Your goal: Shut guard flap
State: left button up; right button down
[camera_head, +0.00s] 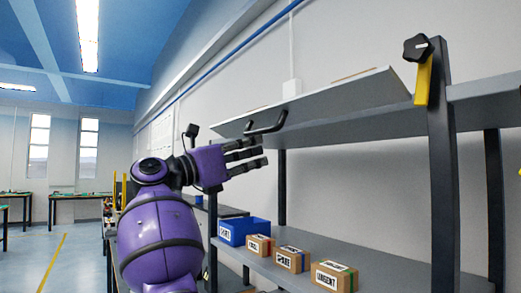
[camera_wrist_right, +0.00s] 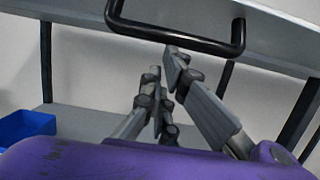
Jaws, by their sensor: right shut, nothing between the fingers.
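The guard flap seems to be the long grey panel (camera_head: 335,104) that stands tilted up above the shelf in the head view. A black bar handle (camera_head: 267,126) sits on its left part. The handle also shows at the top of the right wrist view (camera_wrist_right: 180,44). My right gripper (camera_head: 262,152) is just below the handle, with its fingers pointing right; it is shut and empty. In the right wrist view its fingertips (camera_wrist_right: 166,64) lie close under the handle bar; contact cannot be told. My left gripper is not in view.
A lower grey shelf (camera_head: 250,262) holds a blue bin (camera_head: 242,231) and several labelled cardboard boxes (camera_head: 333,277). A dark post (camera_head: 443,165) with a black knob (camera_head: 417,47) and yellow piece stands right. Open floor lies left.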

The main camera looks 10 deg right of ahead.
aim_at(255, 131)
jog(key=r, duration=0.1)
jog(key=a+r, duration=0.1)
jog(key=a+r+p, duration=0.1)
jog(key=r, duration=0.1)
jog(key=shift+s+a+r, duration=0.1)
jog(key=shift+s+a, duration=0.05)
jog(key=shift+s, duration=0.25)
jog(key=shift+r, duration=0.65)
jog(key=shift+w+f, duration=0.1)
dwell(0.5)
